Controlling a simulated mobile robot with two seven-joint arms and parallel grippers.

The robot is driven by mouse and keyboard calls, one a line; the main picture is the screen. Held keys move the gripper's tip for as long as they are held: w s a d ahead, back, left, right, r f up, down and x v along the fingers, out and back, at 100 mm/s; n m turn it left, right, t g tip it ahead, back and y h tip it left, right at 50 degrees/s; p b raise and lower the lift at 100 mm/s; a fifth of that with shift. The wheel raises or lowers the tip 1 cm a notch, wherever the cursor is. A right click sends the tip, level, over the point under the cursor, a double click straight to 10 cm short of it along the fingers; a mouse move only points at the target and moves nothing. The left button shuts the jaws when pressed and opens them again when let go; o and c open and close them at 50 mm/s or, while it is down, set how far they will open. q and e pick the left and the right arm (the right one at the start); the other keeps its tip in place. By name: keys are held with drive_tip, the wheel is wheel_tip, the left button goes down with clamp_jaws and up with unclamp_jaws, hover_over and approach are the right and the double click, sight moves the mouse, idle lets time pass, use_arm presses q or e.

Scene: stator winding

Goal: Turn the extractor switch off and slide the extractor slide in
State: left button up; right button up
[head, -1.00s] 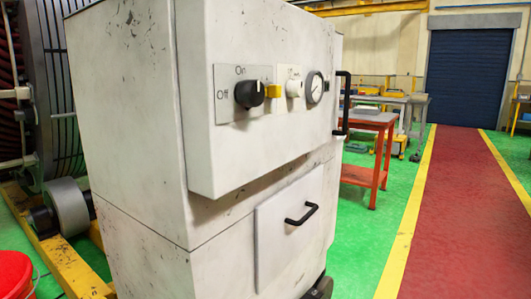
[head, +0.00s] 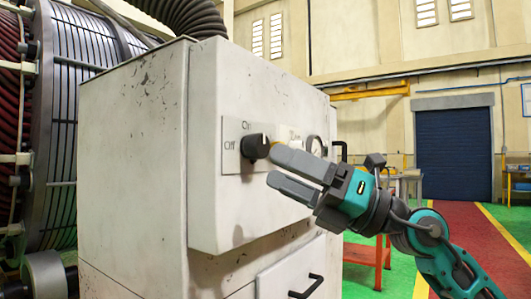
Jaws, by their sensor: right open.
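The extractor switch, a black rotary knob (head: 254,148), sits on the front of a worn white cabinet (head: 225,215). It has "On" above it and "Off" to its left; I cannot tell which way it points. My right gripper (head: 274,167) is open and empty, its fingers pointing left just right of and below the knob. Its upper fingertip overlaps the knob's right edge in the picture; contact is unclear. Below is a panel with a black bar handle (head: 306,287); I cannot tell whether this is the extractor slide. My left gripper is not in view.
A large striped coil machine (head: 55,130) stands close on the left. A red-legged table (head: 368,255) is behind on the right.

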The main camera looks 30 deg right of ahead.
wheel_tip(320, 180, up, 3)
drive_tip(key=s+d+n+h, duration=0.1)
drive_tip(key=d+n+h, duration=0.15)
drive_tip(key=h, duration=0.25)
drive_tip(key=m+h, duration=0.1)
drive_tip(key=h, duration=0.4)
approach(264, 143)
drive_tip(key=shift+t+y, duration=0.3)
drive_tip(key=shift+t, duration=0.1)
drive_tip(key=p+x, duration=0.8)
drive_tip(key=shift+f, duration=0.2)
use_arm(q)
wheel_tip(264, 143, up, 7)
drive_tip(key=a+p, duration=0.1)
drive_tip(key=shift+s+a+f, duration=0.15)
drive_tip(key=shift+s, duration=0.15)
use_arm(e)
drive_tip(key=shift+w+a+f, duration=0.2)
drive_tip(key=shift+w+a, duration=0.05)
drive_tip(key=shift+w, duration=0.5)
drive_tip(key=shift+c, duration=0.3)
drive_tip(key=c, duration=1)
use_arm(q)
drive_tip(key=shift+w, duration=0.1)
